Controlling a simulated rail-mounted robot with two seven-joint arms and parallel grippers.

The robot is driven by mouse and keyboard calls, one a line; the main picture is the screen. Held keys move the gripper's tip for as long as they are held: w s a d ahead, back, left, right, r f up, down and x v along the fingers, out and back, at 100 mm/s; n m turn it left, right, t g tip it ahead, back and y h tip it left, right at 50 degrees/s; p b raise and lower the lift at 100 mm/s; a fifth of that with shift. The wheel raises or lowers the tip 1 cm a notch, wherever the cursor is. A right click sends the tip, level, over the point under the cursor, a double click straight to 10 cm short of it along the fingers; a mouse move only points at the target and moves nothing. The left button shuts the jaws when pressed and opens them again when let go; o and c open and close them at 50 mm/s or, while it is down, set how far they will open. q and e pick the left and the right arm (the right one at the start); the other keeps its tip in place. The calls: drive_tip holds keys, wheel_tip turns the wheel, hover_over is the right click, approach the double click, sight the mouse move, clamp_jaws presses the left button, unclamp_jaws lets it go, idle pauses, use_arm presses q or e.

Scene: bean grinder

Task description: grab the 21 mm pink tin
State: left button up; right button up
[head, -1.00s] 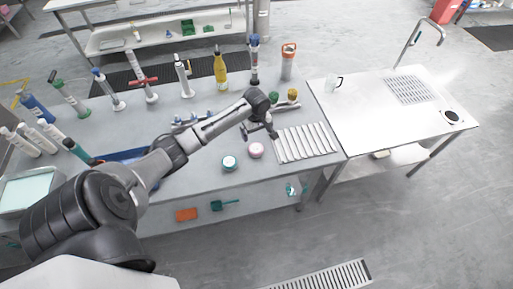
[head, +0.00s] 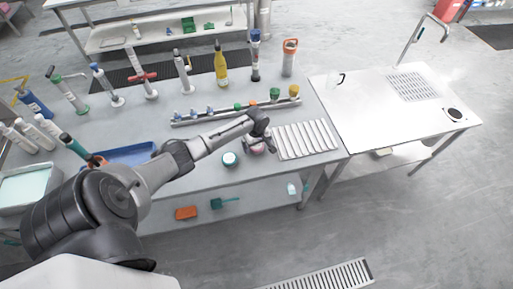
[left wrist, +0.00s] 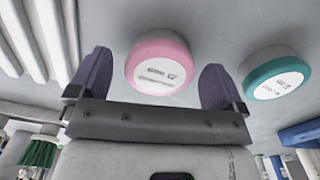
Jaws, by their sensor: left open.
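The pink tin (left wrist: 158,68) is a short round tin with a white labelled lid, standing on the grey table. In the left wrist view it lies between and just beyond the two purple fingertips of my left gripper (left wrist: 154,82). The fingers are spread, with a gap to the tin on each side. In the head view my left gripper (head: 262,147) is over the pink tin (head: 257,151) and hides most of it. A teal tin with a white lid (left wrist: 275,75) stands close by; it also shows in the head view (head: 230,159). My right gripper is not in view.
A white slatted rack (head: 305,140) lies right of the tins. A rail with several knobs (head: 235,108) runs behind them. Bottles and tampers, including a yellow bottle (head: 221,66), stand along the back. A blue tray (head: 128,154) is to the left.

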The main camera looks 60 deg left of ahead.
use_arm(q)
drive_tip(key=shift+f, duration=0.5)
drive_tip(key=shift+c, duration=0.2)
drive_tip(key=c, duration=1)
drive_tip(key=shift+r, duration=0.1)
